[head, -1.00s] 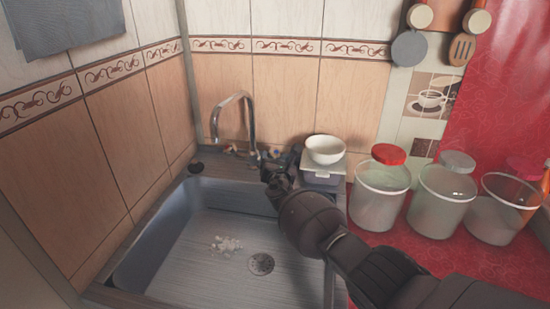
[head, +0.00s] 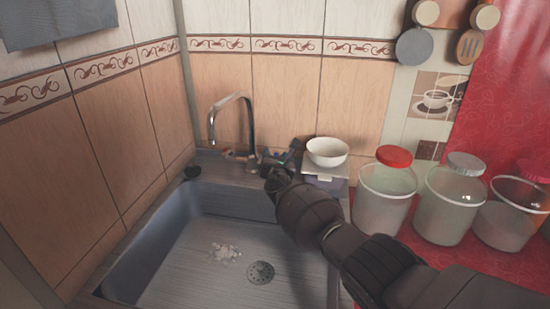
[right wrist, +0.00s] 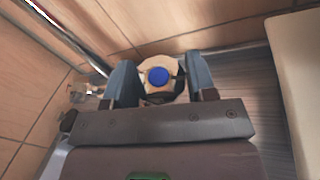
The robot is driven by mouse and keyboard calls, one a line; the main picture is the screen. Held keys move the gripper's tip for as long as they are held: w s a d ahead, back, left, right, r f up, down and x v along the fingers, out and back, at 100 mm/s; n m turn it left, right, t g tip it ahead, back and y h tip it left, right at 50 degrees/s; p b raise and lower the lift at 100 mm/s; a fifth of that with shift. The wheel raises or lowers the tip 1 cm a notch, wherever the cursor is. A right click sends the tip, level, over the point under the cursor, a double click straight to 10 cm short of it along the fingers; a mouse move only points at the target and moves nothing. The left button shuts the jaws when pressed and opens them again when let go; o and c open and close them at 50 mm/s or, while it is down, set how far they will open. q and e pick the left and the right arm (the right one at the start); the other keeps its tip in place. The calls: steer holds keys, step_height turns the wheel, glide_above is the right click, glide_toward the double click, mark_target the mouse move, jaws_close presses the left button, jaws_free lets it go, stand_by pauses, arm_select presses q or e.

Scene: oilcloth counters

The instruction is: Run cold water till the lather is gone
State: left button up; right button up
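The lather (head: 224,252) is a small white patch on the sink floor, left of the drain (head: 261,272). The sink (head: 185,270) is a grey basin. The curved metal tap (head: 251,122) stands at its back edge, and no water shows under its spout. My right gripper (head: 276,172) is at the back right of the sink beside the tap. In the right wrist view a round pale knob with a blue cap (right wrist: 158,76) sits between the two fingers of the gripper (right wrist: 162,82). The fingers stand apart on either side of it; whether they press on it is unclear. My left gripper is not seen.
A white bowl (head: 327,151) rests on a lidded container (head: 326,180) just right of my right gripper. Jars with a red lid (head: 394,156) and a grey lid (head: 465,164) stand on the red counter. A small dark object (head: 192,172) lies at the sink's back left corner.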

steer(key=c, duration=0.4)
steer(key=shift+d+f+n+y+b, duration=0.15)
steer(key=shift+n+y+b, duration=0.15)
steer(key=shift+n+y, duration=0.5)
steer(key=shift+y, duration=0.2)
steer(key=o, duration=0.9)
